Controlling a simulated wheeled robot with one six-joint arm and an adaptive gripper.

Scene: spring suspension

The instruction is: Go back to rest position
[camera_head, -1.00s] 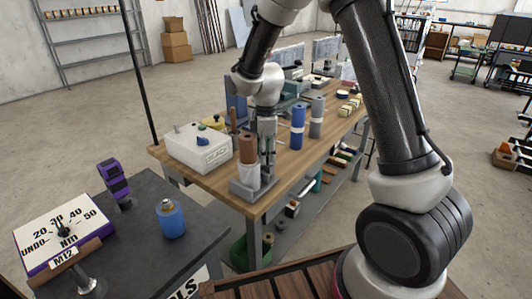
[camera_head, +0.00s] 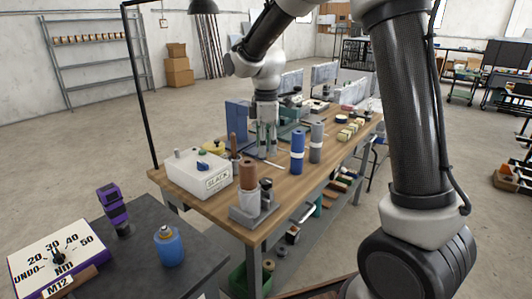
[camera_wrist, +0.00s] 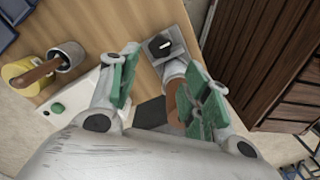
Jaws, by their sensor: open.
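My gripper (camera_head: 267,142) is open and empty above the wooden workbench (camera_head: 200,202). In the wrist view the gripper (camera_wrist: 165,88) shows its two green-padded fingers spread apart. A brown-and-white cylinder (camera_head: 248,185) stands upright on a grey base (camera_head: 246,217) at the bench's near corner. In the wrist view the cylinder (camera_wrist: 176,98) is partly hidden by the right finger. A grey block with a black knob (camera_wrist: 160,45) lies beyond the fingertips. My gripper touches none of these.
A white box with a blue knob (camera_head: 192,174) is left of the cylinder. A blue cylinder (camera_head: 297,152) and a grey cylinder (camera_head: 317,142) stand to the right. A dark table (camera_head: 198,258) in front holds a blue bottle (camera_head: 168,247) and a dial board (camera_head: 40,268).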

